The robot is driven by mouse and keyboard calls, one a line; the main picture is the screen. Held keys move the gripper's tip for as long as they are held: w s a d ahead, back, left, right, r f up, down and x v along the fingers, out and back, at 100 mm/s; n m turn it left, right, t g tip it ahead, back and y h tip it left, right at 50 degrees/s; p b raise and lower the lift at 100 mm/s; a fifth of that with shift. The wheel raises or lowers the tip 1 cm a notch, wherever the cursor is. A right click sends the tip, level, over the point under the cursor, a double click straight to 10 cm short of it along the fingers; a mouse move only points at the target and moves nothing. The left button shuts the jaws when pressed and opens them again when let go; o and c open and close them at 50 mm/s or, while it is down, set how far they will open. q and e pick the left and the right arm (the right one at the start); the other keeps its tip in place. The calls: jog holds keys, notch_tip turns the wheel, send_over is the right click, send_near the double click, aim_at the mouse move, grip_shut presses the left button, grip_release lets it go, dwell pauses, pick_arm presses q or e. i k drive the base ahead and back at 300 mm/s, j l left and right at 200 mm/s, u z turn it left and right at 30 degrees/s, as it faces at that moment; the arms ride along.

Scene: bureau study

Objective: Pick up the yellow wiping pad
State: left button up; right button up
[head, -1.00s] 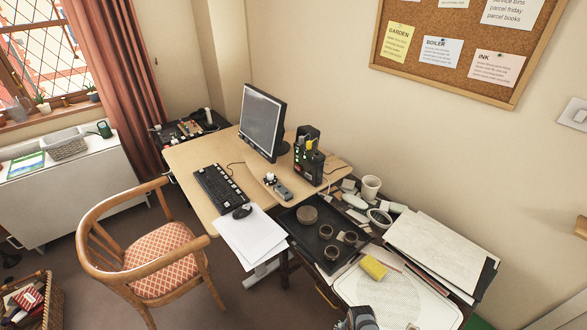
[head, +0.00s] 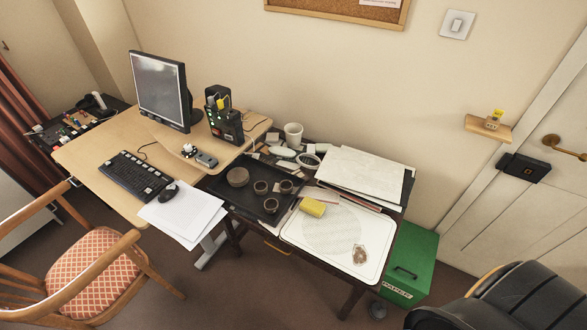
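The yellow wiping pad (head: 312,207) lies on the upper left part of a white board (head: 300,235) with a grey round patch, on the small table right of the desk. It is close to the dark tray's edge. Nothing touches it from above. Neither of my grippers shows in the head view now.
A dark tray (head: 225,190) with several small brown pots lies left of the board. Paper sheets (head: 365,170) are stacked behind it. A green box (head: 411,265) and black chair (head: 520,300) stand right; a wooden chair (head: 95,262) stands left.

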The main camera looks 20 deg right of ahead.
aim_at(317, 208)
jog(key=z, duration=1.05)
